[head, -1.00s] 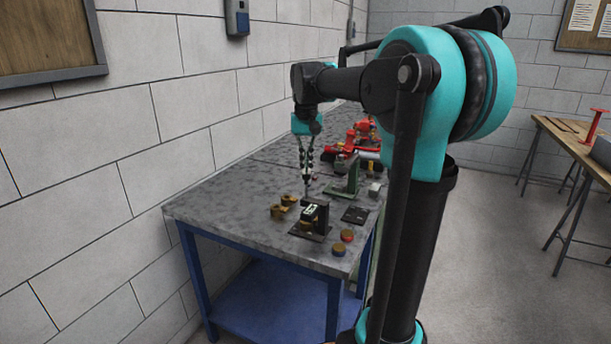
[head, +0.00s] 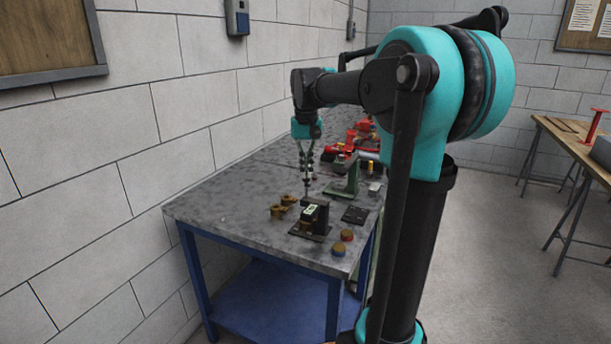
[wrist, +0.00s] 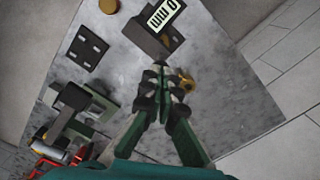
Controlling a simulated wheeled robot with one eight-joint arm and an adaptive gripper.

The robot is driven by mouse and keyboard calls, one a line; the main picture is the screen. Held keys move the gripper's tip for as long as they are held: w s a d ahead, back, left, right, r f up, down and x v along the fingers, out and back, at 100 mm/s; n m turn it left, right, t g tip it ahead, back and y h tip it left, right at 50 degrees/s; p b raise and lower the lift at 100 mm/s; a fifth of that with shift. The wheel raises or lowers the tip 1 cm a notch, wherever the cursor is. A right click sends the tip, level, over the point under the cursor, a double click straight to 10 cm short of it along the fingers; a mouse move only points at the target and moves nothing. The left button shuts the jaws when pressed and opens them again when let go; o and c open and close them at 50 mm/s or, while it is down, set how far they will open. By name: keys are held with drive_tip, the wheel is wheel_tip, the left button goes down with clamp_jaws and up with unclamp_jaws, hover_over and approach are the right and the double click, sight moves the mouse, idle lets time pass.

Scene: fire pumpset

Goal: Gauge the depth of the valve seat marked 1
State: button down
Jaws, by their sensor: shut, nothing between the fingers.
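My gripper (head: 308,184) is shut and empty, pointing down above the bench. In the wrist view its fingertips (wrist: 160,66) lie just below the dark block in the picture. That block (head: 318,217) stands on the bench near its front end and bears a pale display. In the wrist view the display on the block (wrist: 165,14) reads "0 mm", upside down. Brass pieces (head: 279,210) stand left of the block; one (wrist: 186,82) shows partly behind the fingers in the wrist view. I cannot read a mark 1 on any piece.
A dark plate with holes (head: 355,214) lies right of the block, with a green stand (head: 346,179) behind it. Round coloured caps (head: 338,249) sit near the front edge. Red parts crowd the far bench. The bench's left side (head: 225,195) is clear.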

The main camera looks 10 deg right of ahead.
sight(306, 182)
drive_tip(key=shift+f, duration=2)
drive_tip(key=shift+r, duration=0.15)
idle(0.4)
drive_tip(key=shift+r, duration=3.4)
